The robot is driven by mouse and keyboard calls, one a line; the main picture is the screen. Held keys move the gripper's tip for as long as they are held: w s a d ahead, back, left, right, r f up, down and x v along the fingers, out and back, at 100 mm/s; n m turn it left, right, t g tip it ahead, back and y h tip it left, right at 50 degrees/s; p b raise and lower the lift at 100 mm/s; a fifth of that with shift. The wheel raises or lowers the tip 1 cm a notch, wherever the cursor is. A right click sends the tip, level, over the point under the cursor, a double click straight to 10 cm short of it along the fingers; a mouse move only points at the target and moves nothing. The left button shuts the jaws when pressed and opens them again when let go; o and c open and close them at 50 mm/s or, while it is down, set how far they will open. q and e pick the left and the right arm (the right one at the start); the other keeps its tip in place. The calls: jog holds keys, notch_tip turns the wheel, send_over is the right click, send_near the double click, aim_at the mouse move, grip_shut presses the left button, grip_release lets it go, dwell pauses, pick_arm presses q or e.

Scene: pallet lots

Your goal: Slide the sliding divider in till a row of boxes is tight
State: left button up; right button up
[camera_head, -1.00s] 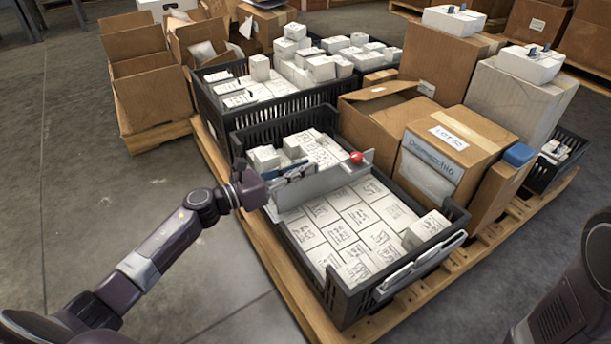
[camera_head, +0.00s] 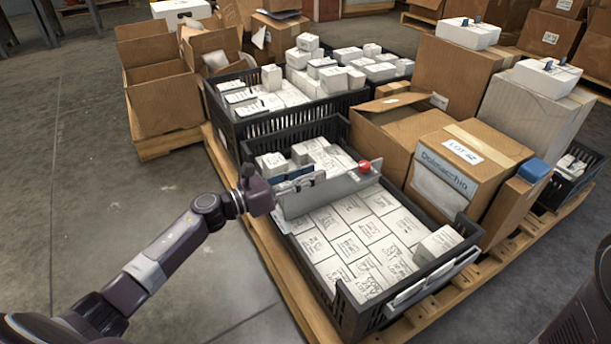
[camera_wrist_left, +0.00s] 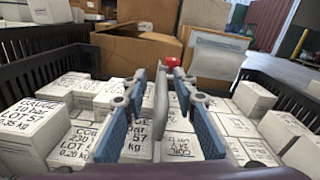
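The sliding divider (camera_head: 335,190), a grey metal plate with a red knob (camera_head: 364,166), stands upright across the near black crate (camera_head: 349,310). White labelled boxes (camera_head: 350,245) lie packed on its near side, and more boxes (camera_head: 325,157) stand on its far side. My left gripper (camera_head: 300,181) is at the divider's left end. In the left wrist view, the blue-padded fingers of this gripper (camera_wrist_left: 160,90) stand apart on either side of the divider plate (camera_wrist_left: 160,105), with gaps visible. My right gripper is out of view.
Brown cartons (camera_head: 455,165) stand close along the crate's right side. A second black crate (camera_head: 225,112) with white boxes is behind. Both crates rest on a wooden pallet (camera_head: 262,250). The floor to the left is clear.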

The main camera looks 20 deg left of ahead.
pick_arm(q)
jog(key=v, duration=1.2)
